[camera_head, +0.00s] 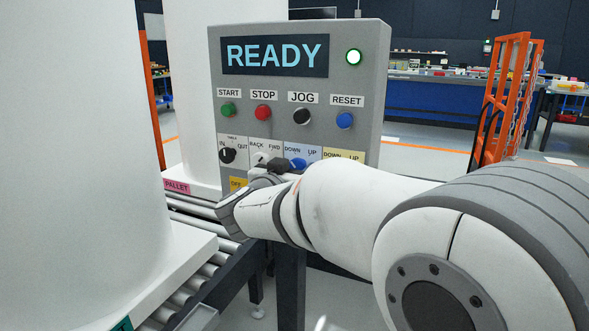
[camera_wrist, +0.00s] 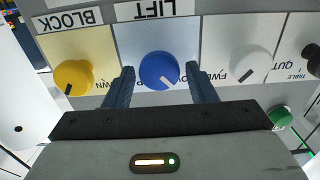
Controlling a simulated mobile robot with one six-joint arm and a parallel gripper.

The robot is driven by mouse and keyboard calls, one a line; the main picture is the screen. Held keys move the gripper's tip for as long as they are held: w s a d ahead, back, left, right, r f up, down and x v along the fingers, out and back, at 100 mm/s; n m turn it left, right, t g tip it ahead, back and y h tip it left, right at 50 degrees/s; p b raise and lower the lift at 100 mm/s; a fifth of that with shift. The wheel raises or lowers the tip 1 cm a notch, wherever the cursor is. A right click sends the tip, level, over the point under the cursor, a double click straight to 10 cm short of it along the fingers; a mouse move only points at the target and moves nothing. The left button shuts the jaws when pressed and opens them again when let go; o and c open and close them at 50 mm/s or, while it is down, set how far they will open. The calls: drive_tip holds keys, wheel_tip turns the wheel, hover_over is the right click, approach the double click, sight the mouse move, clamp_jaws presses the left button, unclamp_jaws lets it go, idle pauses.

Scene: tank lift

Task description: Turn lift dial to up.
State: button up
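The control panel (camera_head: 375,100) stands in the middle of the head view. The blue lift dial (camera_wrist: 156,64) sits on a light blue field under the LIFT label (camera_wrist: 168,9), upside down in the wrist view. Its white pointer is turned toward the DOWN side. In the head view the blue dial (camera_head: 298,162) is partly hidden by my arm. My gripper (camera_wrist: 160,75) is open, one finger on each side of the dial, with visible gaps. In the head view its dark fingers (camera_head: 275,165) are at the panel's lower row.
Beside the lift dial are a yellow block dial (camera_wrist: 73,77), a white BACK/FWD dial (camera_wrist: 250,65) and a black table dial (camera_head: 228,155). Above are START, STOP, JOG and RESET buttons (camera_head: 345,121) and a READY display (camera_head: 274,54). Rollers (camera_head: 200,285) lie at lower left.

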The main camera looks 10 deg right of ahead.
drive_tip(key=c, duration=0.8)
drive_tip(key=shift+m, duration=0.3)
drive_tip(key=m, duration=0.3)
drive_tip(key=shift+s+d+f+m+b, duration=0.15)
drive_tip(key=shift+m+b, duration=1.45)
drive_tip(key=shift+m, duration=1.45)
drive_tip(key=shift+f+m+b, duration=0.15)
drive_tip(key=shift+m+b, duration=1.4)
drive_tip(key=shift+m, duration=1.5)
